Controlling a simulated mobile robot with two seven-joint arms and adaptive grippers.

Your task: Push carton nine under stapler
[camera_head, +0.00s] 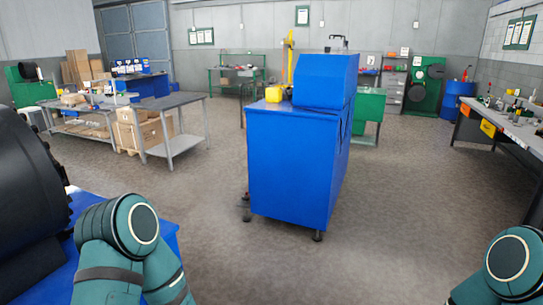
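Brown cartons (150,132) are stacked on a low pallet beside grey metal tables at the left. No number is readable on any of them, so I cannot tell which is carton nine. I cannot identify a stapler with certainty. A large blue machine (297,165) with a yellow part (274,94) on top stands in the middle. Neither of my grippers shows; only teal parts of my arms are visible at the bottom left and bottom right.
A grey table (174,101) stands at the left. A workbench (522,135) with tools runs along the right wall. A dark rounded machine (28,205) on a blue base is close at the left. The floor (420,200) right of the blue machine is clear.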

